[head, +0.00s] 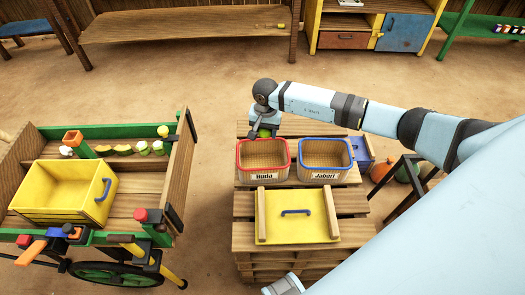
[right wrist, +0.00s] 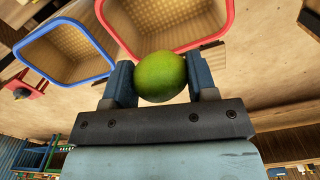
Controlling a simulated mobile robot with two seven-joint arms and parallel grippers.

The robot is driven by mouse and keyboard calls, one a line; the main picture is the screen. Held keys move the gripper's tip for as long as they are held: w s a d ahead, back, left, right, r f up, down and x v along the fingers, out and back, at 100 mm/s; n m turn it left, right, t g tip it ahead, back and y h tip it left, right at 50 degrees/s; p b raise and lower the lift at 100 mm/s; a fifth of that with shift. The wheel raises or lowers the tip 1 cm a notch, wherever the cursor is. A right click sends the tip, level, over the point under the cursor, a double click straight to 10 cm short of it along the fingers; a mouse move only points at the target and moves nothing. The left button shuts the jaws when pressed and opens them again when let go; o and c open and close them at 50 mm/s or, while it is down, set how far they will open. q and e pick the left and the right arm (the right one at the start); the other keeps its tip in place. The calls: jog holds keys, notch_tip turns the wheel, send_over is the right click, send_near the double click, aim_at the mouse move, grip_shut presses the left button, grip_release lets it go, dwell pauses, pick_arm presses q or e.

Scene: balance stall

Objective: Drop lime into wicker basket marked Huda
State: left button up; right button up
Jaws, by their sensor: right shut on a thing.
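My right gripper (head: 265,128) is shut on a green lime (head: 264,134), just beyond the far rim of the red-rimmed basket in the head view. The right wrist view shows the lime (right wrist: 160,76) between the two blue fingers, overlapping the near edge of the red rim. The red-rimmed wicker basket (head: 263,142) bears a label that reads Huda and looks empty. The blue-rimmed basket (head: 325,142) marked Jabari stands to its right and also looks empty.
The baskets stand on a wooden pallet stand with a yellow lidded panel (head: 297,228) in front. A blue box (head: 362,150) sits to the right. At left is a cart with a yellow crate (head: 50,190) and several fruits. Open floor lies between.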

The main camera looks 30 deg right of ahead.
jog(key=shift+s+d+f+m, duration=0.25)
jog(key=shift+d+f+m, duration=0.05)
jog(key=shift+d+f, duration=0.25)
jog(key=shift+a+f+b, duration=0.1)
jog(key=shift+f+b, duration=0.3)
jog(key=shift+f, duration=0.25)
notch_tip(320, 180, down, 4)
jog(key=shift+f+b, duration=0.2)
jog(key=shift+b, duration=0.9)
pick_arm(q)
jog(key=shift+w+f, duration=0.15)
jog(key=shift+f, duration=0.7)
pick_arm(e)
jog(key=o, duration=1)
jog(key=shift+r, duration=0.15)
